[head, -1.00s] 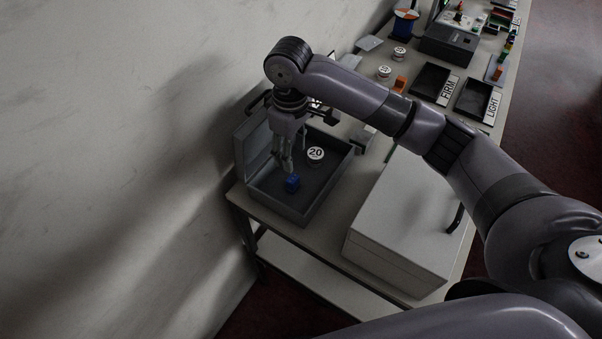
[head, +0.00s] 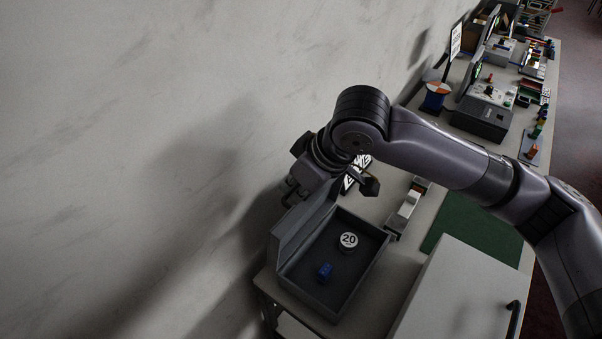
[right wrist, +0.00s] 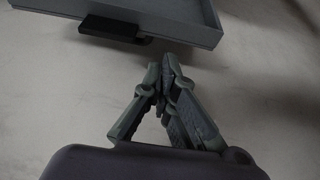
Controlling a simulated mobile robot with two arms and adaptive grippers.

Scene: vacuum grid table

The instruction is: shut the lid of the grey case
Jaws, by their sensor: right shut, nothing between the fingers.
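The grey case (head: 349,292) stands at the table's wall-side near corner in the head view. Its lid (head: 303,228) is open, standing up along the left side. Inside the case lie a round weight (head: 348,240) marked 20 and a small blue block (head: 325,271). My right gripper (head: 290,193) is at the far upper end of the lid, on the wall side. In the right wrist view my right gripper (right wrist: 166,60) is shut and empty. A grey rimmed part, apparently the lid (right wrist: 165,22), with a black piece shows ahead of the fingertips. My left gripper is out of view.
The wall (head: 130,150) is close on the left of the case. A large pale box (head: 455,295) with a dark handle stands to the right. A green mat (head: 476,228) and small devices lie beyond. My right arm crosses over the table.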

